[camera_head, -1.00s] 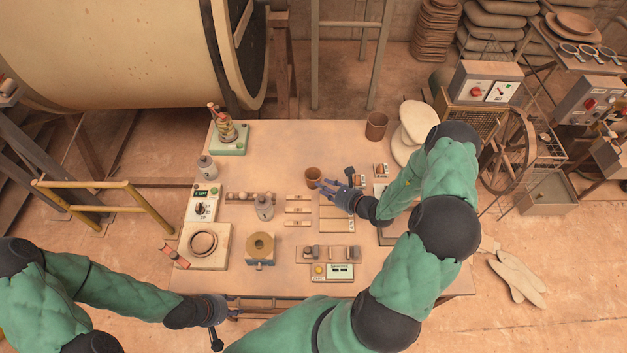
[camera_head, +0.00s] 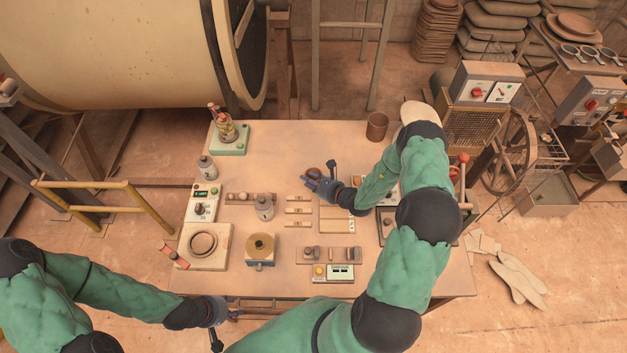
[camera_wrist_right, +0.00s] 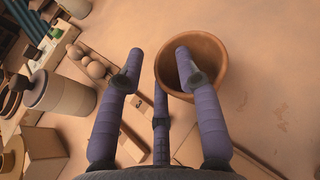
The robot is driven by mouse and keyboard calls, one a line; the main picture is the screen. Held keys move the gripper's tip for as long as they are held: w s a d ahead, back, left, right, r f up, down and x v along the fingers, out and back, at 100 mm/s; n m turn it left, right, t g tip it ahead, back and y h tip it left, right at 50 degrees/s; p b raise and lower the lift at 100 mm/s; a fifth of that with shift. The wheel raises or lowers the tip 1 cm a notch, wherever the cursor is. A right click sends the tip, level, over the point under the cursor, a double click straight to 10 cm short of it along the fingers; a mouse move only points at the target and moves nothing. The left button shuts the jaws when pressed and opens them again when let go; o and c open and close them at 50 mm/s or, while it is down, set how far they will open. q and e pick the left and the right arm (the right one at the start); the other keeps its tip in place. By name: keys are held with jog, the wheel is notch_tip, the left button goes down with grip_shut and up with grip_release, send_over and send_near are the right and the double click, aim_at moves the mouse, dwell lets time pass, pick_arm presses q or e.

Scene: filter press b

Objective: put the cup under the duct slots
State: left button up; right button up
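A small brown cup (camera_head: 313,171) stands on the table, partly hidden by my right gripper (camera_head: 317,182). In the right wrist view the cup (camera_wrist_right: 218,62) is round and open-topped, and one finger of my right gripper (camera_wrist_right: 157,62) overlaps its mouth. The other fingers are left of it or nearer the camera. The fingers are spread and hold nothing; contact with the cup cannot be told. I cannot clearly identify the duct slots; several slotted wooden strips (camera_head: 298,210) lie in the table's middle. My left gripper (camera_head: 214,311) is at the front edge, its fingers unclear.
A larger brown pot (camera_head: 377,126) stands at the table's back right. A grey jar (camera_head: 264,207), a ring-shaped fixture (camera_head: 260,246) and a panel with a green display (camera_head: 340,272) crowd the left and front. The table's back middle is clear.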

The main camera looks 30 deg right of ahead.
grip_shut()
dwell(0.4)
jog(key=shift+r, duration=0.55)
notch_tip(320, 180, up, 2)
jog(key=shift+d+r, duration=0.1)
jog(key=s+a+r+p, duration=0.1)
jog(key=s+a+r, duration=0.3)
jog(key=s+r, duration=0.5)
jog(key=s, duration=0.4)
jog(key=shift+s+r+p, duration=0.25)
jog(key=shift+r+p, duration=0.1)
